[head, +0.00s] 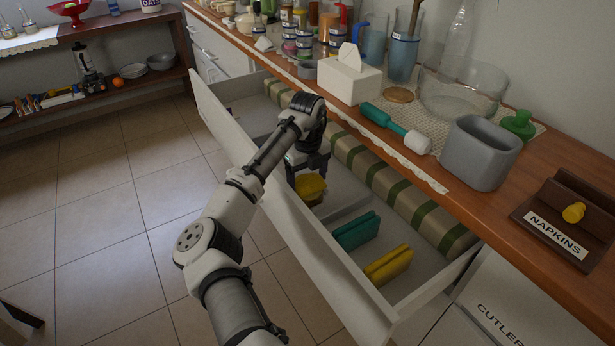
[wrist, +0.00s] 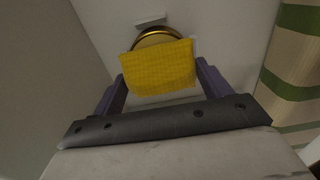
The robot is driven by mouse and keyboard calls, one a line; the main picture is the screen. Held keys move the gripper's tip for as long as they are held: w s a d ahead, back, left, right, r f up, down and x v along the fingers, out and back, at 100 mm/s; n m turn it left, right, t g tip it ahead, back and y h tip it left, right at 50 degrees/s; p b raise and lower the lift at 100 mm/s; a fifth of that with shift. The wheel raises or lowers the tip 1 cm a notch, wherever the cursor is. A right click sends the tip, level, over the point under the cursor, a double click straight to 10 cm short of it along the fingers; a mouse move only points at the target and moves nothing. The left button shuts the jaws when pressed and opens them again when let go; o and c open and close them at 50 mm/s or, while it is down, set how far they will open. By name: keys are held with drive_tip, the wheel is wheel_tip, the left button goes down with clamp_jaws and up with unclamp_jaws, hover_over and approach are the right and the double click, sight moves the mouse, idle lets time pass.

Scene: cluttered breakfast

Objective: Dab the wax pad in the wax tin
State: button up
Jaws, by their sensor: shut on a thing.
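My gripper (head: 307,166) reaches down into the open drawer and is shut on a yellow pad, which I take to be the wax pad (head: 310,184). In the wrist view the pad (wrist: 158,68) sits between the two purple-grey fingers (wrist: 160,84). A round gold-rimmed tin, which I take to be the wax tin (wrist: 156,33), lies just beyond the pad on the drawer floor, and the pad hides its near part. I cannot tell whether the pad touches the tin.
The drawer (head: 345,290) also holds a teal pouch-like item (head: 357,231), a yellow one (head: 388,265) and a long green-striped roll (head: 400,200) along its back side. The crowded counter (head: 560,150) carries a tissue box (head: 349,77) and a grey bin (head: 480,153) above the drawer.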

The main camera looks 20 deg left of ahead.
sight(308, 174)
drive_tip(key=shift+f, duration=0.45)
idle(0.3)
idle(1.9)
drive_tip(key=shift+p, duration=0.35)
wheel_tip(308, 174, up, 7)
drive_tip(key=p, duration=0.6)
idle(0.6)
